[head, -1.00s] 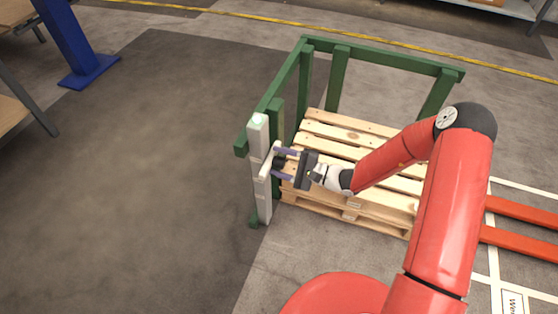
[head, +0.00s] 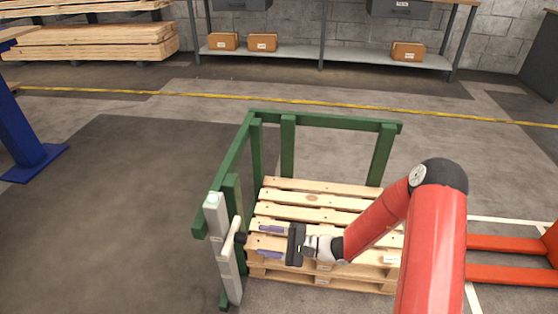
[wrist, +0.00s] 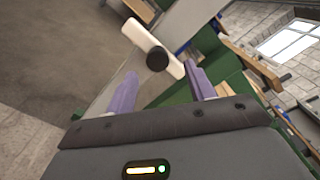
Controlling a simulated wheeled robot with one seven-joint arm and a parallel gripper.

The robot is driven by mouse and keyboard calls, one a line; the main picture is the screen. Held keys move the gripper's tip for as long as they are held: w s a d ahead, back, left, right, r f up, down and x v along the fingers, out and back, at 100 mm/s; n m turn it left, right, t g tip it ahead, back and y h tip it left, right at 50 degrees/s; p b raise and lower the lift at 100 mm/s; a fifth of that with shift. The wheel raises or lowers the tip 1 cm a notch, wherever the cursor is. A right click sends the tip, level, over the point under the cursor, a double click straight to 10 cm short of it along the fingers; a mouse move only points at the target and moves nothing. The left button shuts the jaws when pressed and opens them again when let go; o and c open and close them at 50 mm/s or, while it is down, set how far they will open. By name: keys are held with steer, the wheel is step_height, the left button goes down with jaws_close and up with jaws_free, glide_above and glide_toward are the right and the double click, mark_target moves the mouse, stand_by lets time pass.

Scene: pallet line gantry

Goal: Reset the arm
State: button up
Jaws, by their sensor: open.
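My gripper (head: 270,242) is open and empty, its two purple fingers pointing left toward a pale upright post (head: 222,262). The fingers appear apart from the handle. My red arm reaches in from the right, over the pallet.
A green rail frame (head: 325,120) surrounds a stack of wooden pallets (head: 320,187). Orange forks (head: 500,243) lie at the right. Shelving with boxes (head: 262,42) stands at the back, a blue column (head: 22,130) at the left. Floor left of the frame is clear.

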steer(key=s+d+r+n+t+h, duration=0.2)
steer(key=s+d+r+n+h, duration=0.1)
steer(key=s+d+r+h, duration=0.6)
steer(key=s+d+r+n+t+h, duration=0.2)
steer(key=s+d+r+n+h, duration=0.2)
steer(key=s+d+r+h, duration=0.5)
steer(key=s+d+r, duration=0.2)
steer(key=d+r, duration=0.2)
steer(key=r, duration=0.4)
steer(key=shift+d+n, duration=0.3)
steer(key=shift+d, duration=0.1)
